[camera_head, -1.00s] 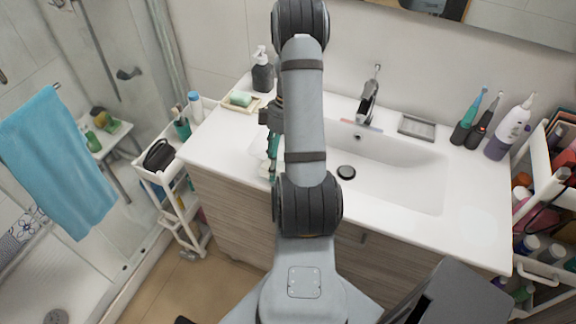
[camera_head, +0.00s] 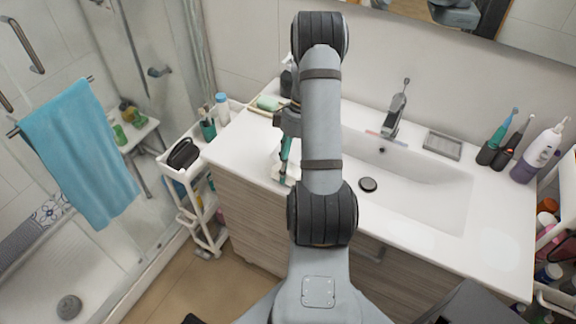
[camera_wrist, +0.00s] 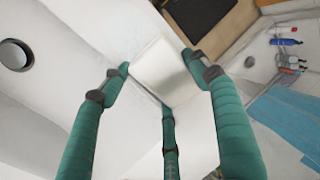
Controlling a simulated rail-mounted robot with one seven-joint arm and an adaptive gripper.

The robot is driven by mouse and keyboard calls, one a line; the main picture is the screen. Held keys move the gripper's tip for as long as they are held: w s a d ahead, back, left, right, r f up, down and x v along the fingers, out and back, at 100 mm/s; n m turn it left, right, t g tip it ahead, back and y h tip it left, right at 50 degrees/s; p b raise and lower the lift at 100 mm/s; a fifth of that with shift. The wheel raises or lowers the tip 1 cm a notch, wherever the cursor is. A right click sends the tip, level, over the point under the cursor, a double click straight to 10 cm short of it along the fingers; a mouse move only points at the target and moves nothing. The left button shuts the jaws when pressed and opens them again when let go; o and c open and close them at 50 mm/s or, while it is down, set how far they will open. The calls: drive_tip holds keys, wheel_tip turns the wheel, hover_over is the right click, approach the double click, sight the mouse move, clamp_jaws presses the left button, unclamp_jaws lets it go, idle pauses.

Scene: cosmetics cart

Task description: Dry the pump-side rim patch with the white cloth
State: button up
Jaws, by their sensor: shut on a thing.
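The white cloth (camera_wrist: 165,72) is held between my gripper's green fingers (camera_wrist: 156,64) in the wrist view. In the head view my gripper (camera_head: 286,158) is over the left part of the washbasin top, left of the bowl. Folds of the cloth (camera_head: 277,171) show beside the fingers, low at the counter; I cannot tell whether they touch it. The dark pump bottle (camera_head: 286,82) stands at the back left corner, partly hidden by my arm. No wet patch can be made out on the pump-side rim (camera_head: 240,142), partly covered by my arm.
A soap dish (camera_head: 268,103) sits behind my gripper. The tap (camera_head: 397,108), a grey tray (camera_head: 442,144) and toothbrushes (camera_head: 499,140) line the back. A white cart (camera_head: 194,190) stands left of the cabinet. The basin bowl (camera_head: 425,190) is empty around its drain (camera_head: 368,184).

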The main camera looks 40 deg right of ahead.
drive_tip(key=shift+s+d+b, duration=0.1)
drive_tip(key=shift+s+d, duration=0.35)
drive_tip(key=shift+s, duration=0.85)
drive_tip(key=shift+s+d+b, duration=0.1)
drive_tip(key=shift+s+d, duration=0.3)
drive_tip(key=shift+s, duration=0.95)
drive_tip(key=shift+s+d+b, duration=0.1)
drive_tip(key=shift+s+d, duration=0.35)
drive_tip(key=shift+s, duration=0.85)
drive_tip(key=shift+w+a, duration=0.25)
drive_tip(key=shift+w, duration=0.55)
drive_tip(key=shift+w+a, duration=0.25)
drive_tip(key=shift+w, duration=0.55)
drive_tip(key=shift+w+a, duration=0.25)
drive_tip(key=shift+w, duration=0.55)
drive_tip(key=shift+w+a+p, duration=0.15)
drive_tip(key=shift+w+a, duration=0.1)
drive_tip(key=shift+w, duration=0.45)
drive_tip(key=shift+w+a+p, duration=0.1)
drive_tip(key=shift+w+a, duration=0.2)
drive_tip(key=shift+w, duration=0.45)
drive_tip(key=shift+w+a+p, duration=0.15)
drive_tip(key=shift+w+a, duration=0.1)
drive_tip(key=shift+w, duration=0.45)
drive_tip(key=shift+s+d, duration=0.25)
drive_tip(key=shift+s, duration=0.5)
drive_tip(key=shift+s+d, duration=0.3)
drive_tip(key=shift+s, duration=0.5)
drive_tip(key=shift+s+d, duration=0.25)
drive_tip(key=shift+s, duration=0.5)
